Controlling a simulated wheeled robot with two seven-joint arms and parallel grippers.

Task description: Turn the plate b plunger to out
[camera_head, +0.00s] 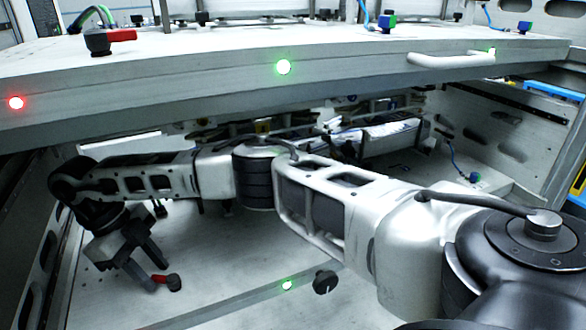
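My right arm reaches in from the right under the raised upper plate (330,75). My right gripper (158,277) is at the lower left, pointing down. Its two fingers are apart, with a knob with a red and black handle (168,282) at their tips; I cannot tell whether they touch it. A dark round knob (325,281) sits farther right on the lower plate (225,260). Another red-handled black knob (108,40) stands on the upper plate at the left. No lettering shows which plate is b. My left gripper is not in view.
The upper plate hangs low over my arm. It carries a red light (16,103), a green light (284,67), a white handle (451,59) and a blue-green knob (387,22). A green light (287,285) is on the lower plate's edge. Side walls (35,225) close in the space.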

